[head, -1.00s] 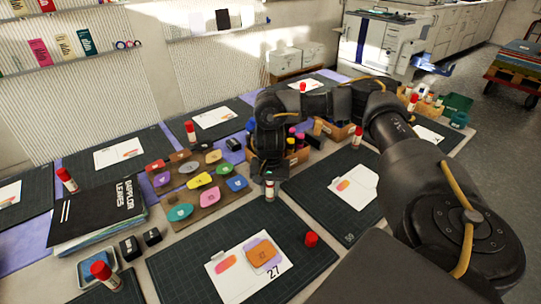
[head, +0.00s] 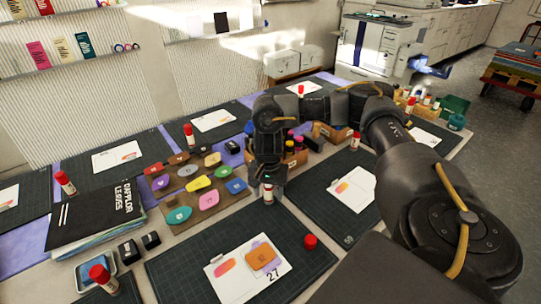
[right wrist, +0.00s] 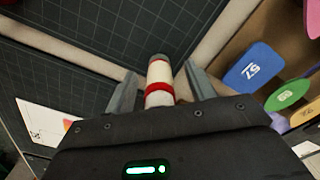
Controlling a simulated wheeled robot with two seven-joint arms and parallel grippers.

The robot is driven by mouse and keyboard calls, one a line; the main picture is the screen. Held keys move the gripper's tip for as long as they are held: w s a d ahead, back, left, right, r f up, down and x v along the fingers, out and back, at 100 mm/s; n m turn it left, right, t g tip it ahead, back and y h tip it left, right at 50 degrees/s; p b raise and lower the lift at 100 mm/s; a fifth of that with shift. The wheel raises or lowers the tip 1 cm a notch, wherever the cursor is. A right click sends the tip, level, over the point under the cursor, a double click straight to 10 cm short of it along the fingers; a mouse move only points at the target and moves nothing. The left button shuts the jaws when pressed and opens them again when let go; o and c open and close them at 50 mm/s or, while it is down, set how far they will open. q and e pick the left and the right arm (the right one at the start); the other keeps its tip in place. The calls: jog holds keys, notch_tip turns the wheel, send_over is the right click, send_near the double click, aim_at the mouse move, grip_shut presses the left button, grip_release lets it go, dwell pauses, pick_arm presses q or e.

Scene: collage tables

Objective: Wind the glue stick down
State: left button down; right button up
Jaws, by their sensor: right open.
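The uncapped glue stick (head: 268,198) stands on the light strip between two dark mats, under my right gripper (head: 268,182). In the right wrist view the glue stick (right wrist: 159,82), white with a red band, sits between the two open fingers of my right gripper (right wrist: 160,92). I see a gap beside it, so the jaws are not shut on it. The gripper hides its top in the head view. A red cap (head: 310,241) lies on the front mat (head: 190,268). My left gripper is not in view.
A card marked 27 (head: 228,284) with an orange piece (head: 263,256) lies on the front mat. A board of coloured pieces (head: 218,200) is to the left of the stick. A wooden box of bottles (head: 300,158) stands just behind my gripper.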

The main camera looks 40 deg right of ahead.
jog(key=m+p, duration=0.1)
jog(key=m, duration=0.1)
jog(key=a+m+p, duration=0.1)
jog(key=shift+r+m, duration=0.2)
jog(key=shift+m, duration=0.2)
jog(key=m+p, duration=0.2)
jog(key=m, duration=0.1)
jog(key=shift+d+m, duration=0.15)
jog(key=shift+m, duration=0.15)
jog(key=shift+s+d+m+p, duration=0.1)
jog(key=shift+m+p, duration=0.2)
jog(key=shift+m, duration=0.8)
jog(key=shift+f, duration=0.1)
jog(key=shift+m+p, duration=0.5)
jog(key=shift+m, duration=0.1)
jog(key=m+p, duration=0.1)
jog(key=m, duration=0.1)
jog(key=m+p, duration=0.3)
jog(key=m, duration=0.2)
jog(key=shift+w+r+p, duration=0.25)
jog(key=shift+r+p, duration=0.05)
jog(key=shift+r, duration=0.05)
jog(key=shift+m+p, duration=0.35)
jog(key=shift+m, duration=0.45)
jog(key=shift+w+d+f+m, duration=0.1)
jog(key=shift+f+m, duration=0.2)
jog(key=shift+m, duration=0.5)
jog(key=shift+c, duration=0.4)
